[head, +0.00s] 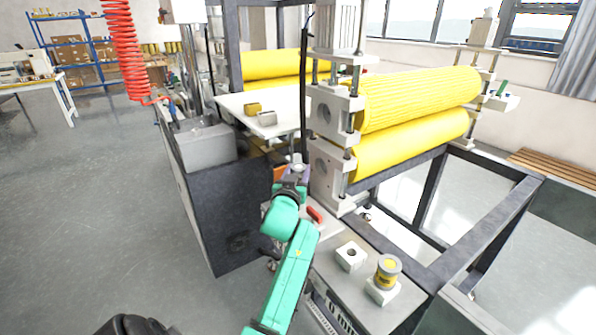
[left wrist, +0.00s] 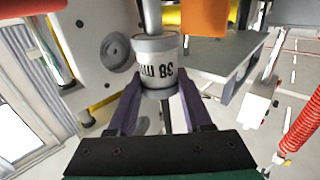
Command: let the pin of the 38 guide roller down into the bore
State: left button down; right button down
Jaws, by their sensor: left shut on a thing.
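The 38 guide roller (left wrist: 157,58) is a pale cylinder with "38 mm" printed on it, upside down in the left wrist view. A thin grey shaft rises from its top in that view. My left gripper (left wrist: 158,98) has its purple fingers shut on the roller. In the head view the left gripper (head: 291,180) is beside the machine's grey end frame, with the roller (head: 297,161) small above it. A pale block (head: 350,257) with a dark bore in its top sits on the front bench. My right gripper is not in view.
A yellow-banded roller (head: 387,270) stands on another pale block, right of the bored one. Large yellow rollers (head: 420,98) lie in the end frame (head: 335,110). A red coiled hose (head: 122,50) hangs at left. A white plate (head: 265,112) is behind the gripper.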

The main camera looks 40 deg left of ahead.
pick_arm(q)
jog(key=shift+f+b, duration=1.7)
jog(key=shift+f, duration=0.45)
jog(key=shift+c, duration=1.2)
grip_release()
